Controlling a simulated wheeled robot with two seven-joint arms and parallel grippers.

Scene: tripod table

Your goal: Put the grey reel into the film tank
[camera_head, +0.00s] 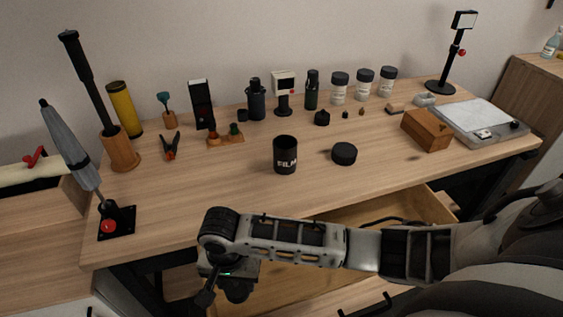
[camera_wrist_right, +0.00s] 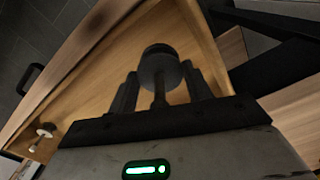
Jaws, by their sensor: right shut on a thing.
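The film tank (camera_head: 285,158) is an open black cup marked FILM, standing upright near the middle of the tabletop. A black round lid (camera_head: 344,153) lies to its right. My right gripper (camera_head: 222,290) is low in front of the table edge, over the open drawer. In the right wrist view my right gripper (camera_wrist_right: 160,88) is shut on the dark grey reel (camera_wrist_right: 158,66), a round disc on a thin stem between the two fingers. The reel's far side is hidden. My left gripper is not in view.
The open wooden drawer (camera_head: 380,220) lies below the table front; a small pale spool-like piece (camera_wrist_right: 42,134) is in it. A wooden box (camera_head: 427,130) stands right of the lid. Bottles and tools line the back. The tabletop in front of the tank is clear.

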